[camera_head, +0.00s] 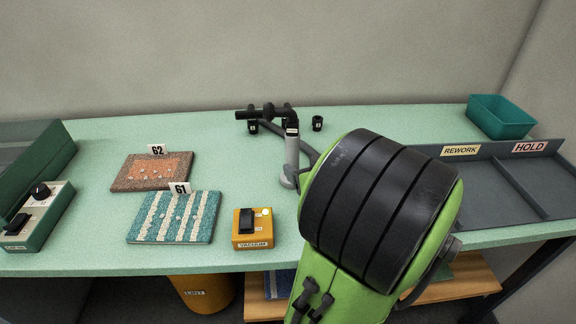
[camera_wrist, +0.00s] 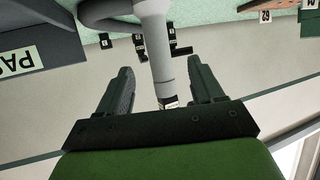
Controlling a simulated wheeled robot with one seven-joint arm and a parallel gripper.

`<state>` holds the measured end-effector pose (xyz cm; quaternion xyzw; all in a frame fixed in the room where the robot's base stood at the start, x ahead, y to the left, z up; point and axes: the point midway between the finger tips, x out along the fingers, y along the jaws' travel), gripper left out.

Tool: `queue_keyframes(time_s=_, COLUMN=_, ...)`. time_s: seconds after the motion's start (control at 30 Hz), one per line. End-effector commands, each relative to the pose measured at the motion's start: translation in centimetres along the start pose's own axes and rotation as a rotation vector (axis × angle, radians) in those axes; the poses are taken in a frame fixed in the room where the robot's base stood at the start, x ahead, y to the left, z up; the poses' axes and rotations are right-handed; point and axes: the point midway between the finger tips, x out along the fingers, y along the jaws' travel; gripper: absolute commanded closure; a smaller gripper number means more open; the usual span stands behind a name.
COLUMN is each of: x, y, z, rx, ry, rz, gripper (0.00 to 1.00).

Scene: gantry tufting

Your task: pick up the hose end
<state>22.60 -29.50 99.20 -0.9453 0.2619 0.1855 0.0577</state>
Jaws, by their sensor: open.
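The hose end is a pale grey tube (camera_head: 291,158) standing up from the table, with a dark, labelled tip. In the wrist view the grey tube (camera_wrist: 156,50) runs between the two fingers of my gripper (camera_wrist: 159,66), its labelled tip close to the palm. The fingers are open, with a gap on each side of the tube. The head view does not show my fingers; my green and black arm covers the area right of the tube. The lower part of the tube is partly hidden there.
A black pipe piece (camera_head: 262,113) and small black cups, one at right (camera_head: 317,123), stand behind the tube. An orange vacuum switch box (camera_head: 253,236) and tufted samples 62 (camera_head: 132,184) and 61 (camera_head: 136,233) lie left. A grey sorting tray (camera_head: 508,166) and teal bin (camera_head: 503,122) stand right.

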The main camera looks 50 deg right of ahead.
Motion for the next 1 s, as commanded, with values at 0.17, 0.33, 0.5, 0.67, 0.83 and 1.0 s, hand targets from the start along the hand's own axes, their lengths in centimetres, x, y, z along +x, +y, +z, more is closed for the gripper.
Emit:
queue_keyframes(time_s=0.17, x=3.1, y=-0.1, z=-0.8, rx=0.007, ry=-0.001, rz=-0.009, gripper=0.33)
queue_keyframes(time_s=0.33, x=4.6, y=-0.1, z=-0.7, rx=0.005, ry=-0.001, rz=-0.006, gripper=0.33)
queue_keyframes(time_s=0.5, x=6.1, y=-0.1, z=-0.3, rx=0.000, ry=-0.003, rz=-0.004, gripper=0.33)
queue_keyframes(time_s=0.67, x=9.3, y=0.0, z=-0.4, rx=-0.002, ry=-0.002, rz=-0.005, gripper=0.33)
queue_keyframes(time_s=0.83, x=10.5, y=0.2, z=-0.3, rx=-0.002, ry=-0.002, rz=0.001, gripper=0.33)
queue_keyframes(time_s=1.0, x=10.4, y=0.2, z=-0.3, rx=-0.002, ry=-0.002, rz=0.001, gripper=0.38)
